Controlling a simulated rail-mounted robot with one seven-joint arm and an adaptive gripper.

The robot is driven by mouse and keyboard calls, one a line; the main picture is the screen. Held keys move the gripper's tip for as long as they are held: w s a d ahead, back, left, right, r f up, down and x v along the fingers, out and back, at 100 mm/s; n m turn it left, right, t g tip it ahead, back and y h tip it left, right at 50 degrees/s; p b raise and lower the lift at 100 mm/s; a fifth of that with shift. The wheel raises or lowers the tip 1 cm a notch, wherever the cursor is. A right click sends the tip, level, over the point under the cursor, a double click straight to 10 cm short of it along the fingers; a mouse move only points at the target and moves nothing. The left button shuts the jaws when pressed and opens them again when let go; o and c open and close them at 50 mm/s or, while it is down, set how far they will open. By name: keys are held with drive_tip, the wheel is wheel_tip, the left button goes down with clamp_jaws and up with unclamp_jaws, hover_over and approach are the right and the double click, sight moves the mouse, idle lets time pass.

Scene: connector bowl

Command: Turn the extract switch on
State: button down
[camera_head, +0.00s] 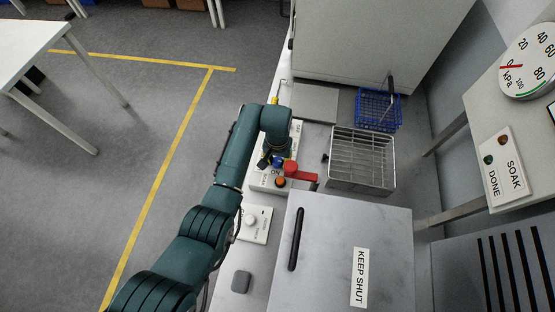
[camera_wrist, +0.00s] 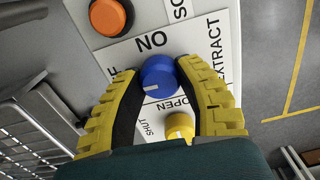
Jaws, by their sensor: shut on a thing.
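The extract switch is a round blue knob (camera_wrist: 158,76) on a white panel (camera_wrist: 140,48) marked EXTRACT, with ON lettering beside it. In the wrist view the lettering is upside down and the knob's white mark shows on its lower side. My gripper (camera_wrist: 158,72) has its two yellow fingers on either side of the knob, shut on it.
A yellow knob (camera_wrist: 180,126) marked OPEN and SHUT sits close to the fingers. An orange button (camera_wrist: 110,16) is on the panel's other side. A red handle (camera_head: 300,171), a wire basket (camera_head: 361,158) and a KEEP SHUT lid (camera_head: 335,235) stand nearby.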

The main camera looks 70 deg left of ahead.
sight(277, 161)
drive_tip(key=m+p, duration=0.2)
drive_tip(key=m, duration=0.2)
drive_tip(key=shift+r, duration=0.1)
drive_tip(key=m+p, duration=0.1)
drive_tip(key=m, duration=0.4)
drive_tip(key=shift+p, duration=0.3)
drive_tip(key=m, duration=0.4)
drive_tip(key=shift+p, duration=0.35)
drive_tip(key=shift+m, duration=2.2)
drive_tip(key=shift+f, duration=0.2)
drive_tip(key=c, duration=0.6)
unclamp_jaws()
drive_tip(key=shift+r, duration=0.1)
wheel_tip(277, 161, up, 12)
drive_tip(key=shift+f, duration=0.1)
